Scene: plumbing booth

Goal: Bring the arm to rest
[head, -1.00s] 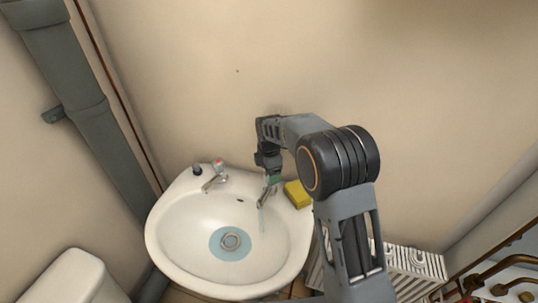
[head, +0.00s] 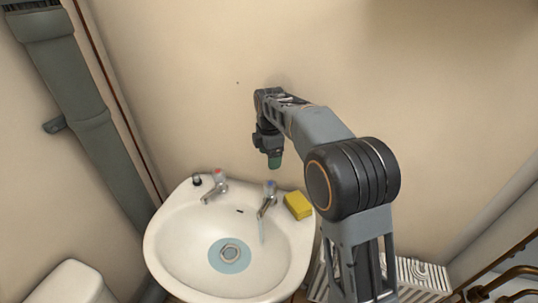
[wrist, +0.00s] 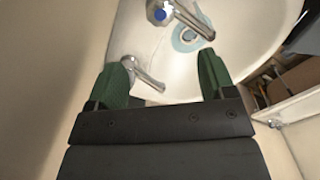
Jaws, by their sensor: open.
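My gripper (head: 275,163) hangs in the air above the blue-marked tap (head: 268,199) at the back right of the white washbasin (head: 165,250), apart from it. In the wrist view my gripper (wrist: 164,78) shows two green fingers spread wide with nothing gripped. The blue-marked tap (wrist: 180,17) lies beyond the fingertips there, and the other tap (wrist: 143,72) appears between the fingers, farther below. A thin stream of water (head: 262,231) runs from the blue-marked tap. The red-marked tap (head: 215,186) stands to its left.
A yellow sponge (head: 298,205) lies on the basin's right rim. A black plug (head: 197,180) sits at the back left rim. A grey pipe (head: 80,100) runs down the left wall. A white radiator (head: 422,270) stands at the lower right. The wall is close behind my gripper.

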